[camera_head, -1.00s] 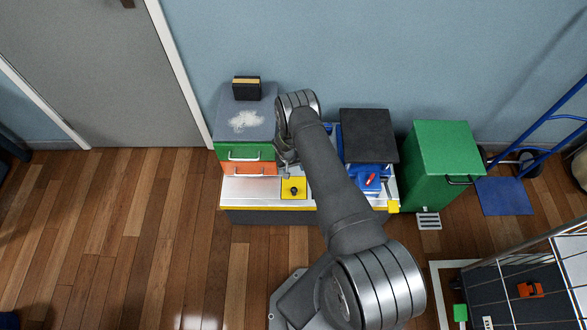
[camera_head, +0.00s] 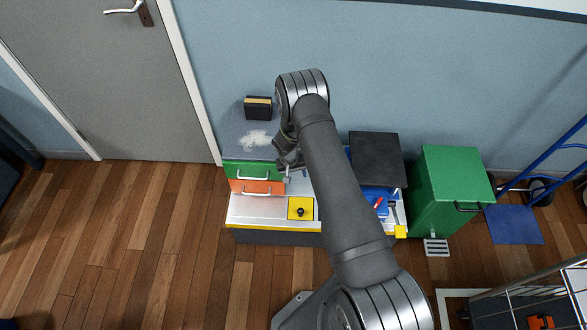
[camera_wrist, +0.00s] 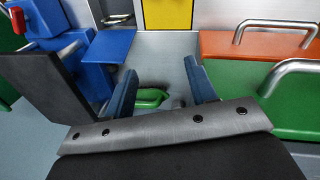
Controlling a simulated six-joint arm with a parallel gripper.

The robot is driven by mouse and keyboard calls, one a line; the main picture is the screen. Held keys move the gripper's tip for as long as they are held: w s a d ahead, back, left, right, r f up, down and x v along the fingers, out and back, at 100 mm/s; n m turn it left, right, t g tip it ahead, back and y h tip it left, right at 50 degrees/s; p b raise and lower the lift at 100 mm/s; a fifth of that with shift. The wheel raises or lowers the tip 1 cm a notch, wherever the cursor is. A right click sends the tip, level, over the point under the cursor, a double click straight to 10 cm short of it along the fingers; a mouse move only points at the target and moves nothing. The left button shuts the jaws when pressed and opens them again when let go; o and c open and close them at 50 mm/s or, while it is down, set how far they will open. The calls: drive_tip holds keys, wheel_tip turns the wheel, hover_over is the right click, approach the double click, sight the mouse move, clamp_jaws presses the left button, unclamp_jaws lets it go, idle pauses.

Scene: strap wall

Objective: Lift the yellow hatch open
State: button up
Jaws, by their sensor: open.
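The yellow hatch (camera_head: 293,204) is a small square panel with a black knob (camera_head: 301,211), lying flat and closed in the top of the low grey-white bench. Part of the hatch also shows at the top edge of the wrist view (camera_wrist: 166,14), where its knob is out of frame. My gripper (camera_head: 290,163) hangs beside the drawers, behind the hatch in the head view and apart from it. In the wrist view my gripper (camera_wrist: 161,72) has its two blue fingers spread, with nothing held between them. A green object (camera_wrist: 151,98) shows beyond the fingers.
Orange (camera_head: 257,188) and green (camera_head: 250,170) drawers with metal handles stand close to my gripper. A blue block (camera_wrist: 105,47) and a dark panel (camera_wrist: 42,82) lie on the other side. A green bin (camera_head: 452,185) stands right of the bench. Floor in front is open.

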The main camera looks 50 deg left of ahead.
sight(300, 210)
drive_tip(key=shift+s+a+r, duration=0.1)
drive_tip(key=shift+s+r, duration=0.1)
drive_tip(key=shift+r, duration=0.9)
drive_tip(key=shift+s+a+r, duration=0.1)
drive_tip(key=shift+s+r, duration=0.05)
drive_tip(key=shift+r, duration=0.9)
drive_tip(key=shift+f, duration=0.15)
wheel_tip(300, 210, down, 17)
drive_tip(key=w+d, duration=0.1)
drive_tip(key=w, duration=0.1)
drive_tip(key=shift+w+d, duration=0.3)
drive_tip(key=shift+d, duration=0.1)
drive_tip(key=shift+r, duration=0.3)
wheel_tip(300, 210, up, 16)
drive_tip(key=s+a+r, duration=0.1)
drive_tip(key=s+a, duration=0.1)
drive_tip(key=s, duration=0.1)
drive_tip(key=w+d+f, duration=0.2)
drive_tip(key=w+f, duration=0.1)
drive_tip(key=f, duration=1.5)
drive_tip(key=s+d+f, duration=0.3)
drive_tip(key=s+d, duration=0.1)
drive_tip(key=d, duration=0.1)
drive_tip(key=shift+s+f, duration=0.5)
drive_tip(key=shift+f, duration=0.2)
